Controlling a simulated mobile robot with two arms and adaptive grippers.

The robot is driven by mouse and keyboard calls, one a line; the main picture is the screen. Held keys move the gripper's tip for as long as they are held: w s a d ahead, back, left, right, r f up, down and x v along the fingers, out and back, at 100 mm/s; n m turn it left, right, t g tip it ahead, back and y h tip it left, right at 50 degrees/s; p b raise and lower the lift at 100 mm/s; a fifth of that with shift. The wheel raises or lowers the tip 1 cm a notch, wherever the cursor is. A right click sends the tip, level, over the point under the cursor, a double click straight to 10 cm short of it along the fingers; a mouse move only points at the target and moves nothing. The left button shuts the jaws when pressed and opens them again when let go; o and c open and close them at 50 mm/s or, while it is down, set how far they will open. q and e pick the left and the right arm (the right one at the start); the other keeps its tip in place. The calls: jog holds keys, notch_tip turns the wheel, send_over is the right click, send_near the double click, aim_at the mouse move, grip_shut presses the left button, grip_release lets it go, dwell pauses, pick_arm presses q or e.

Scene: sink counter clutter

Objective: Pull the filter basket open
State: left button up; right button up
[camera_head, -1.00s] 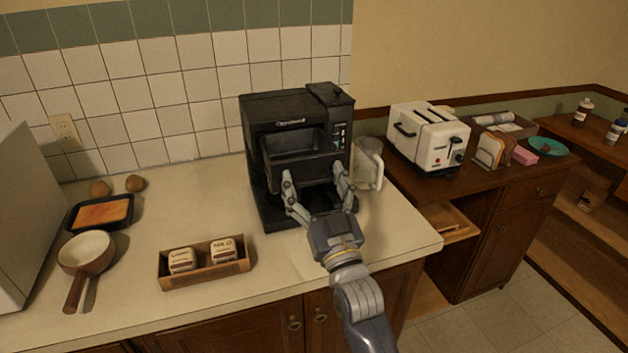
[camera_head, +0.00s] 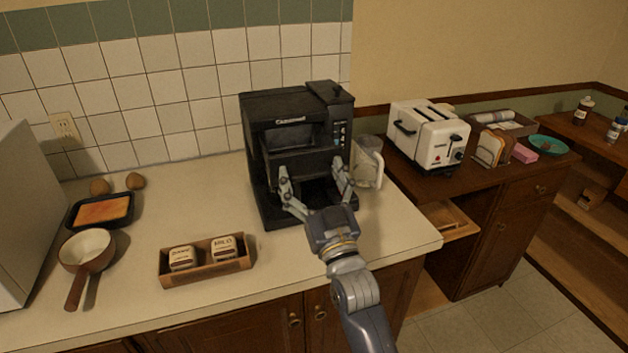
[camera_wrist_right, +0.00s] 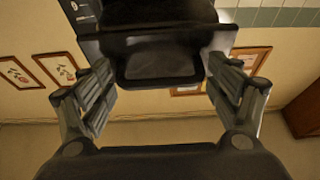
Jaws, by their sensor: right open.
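The black coffee maker (camera_head: 262,115) stands on the counter against the tiled wall. Its black filter basket (camera_head: 305,161) is at the front, below a recessed panel. How far the basket stands out is hard to tell in the dark. My right gripper (camera_head: 313,170) is open in front of the machine, with one finger at each side of the basket. In the right wrist view the basket's underside (camera_wrist_right: 158,62) lies between the spread fingers of the gripper (camera_wrist_right: 160,78). Whether a finger touches it is unclear. My left gripper is not in view.
A glass jug (camera_head: 368,165) stands just right of the machine. A wooden box with two labelled containers (camera_head: 205,275) is at front left. A white toaster (camera_head: 430,135) is on the right cabinet.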

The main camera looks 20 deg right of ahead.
jog(key=v, duration=1.2)
jog(key=shift+f, duration=0.1)
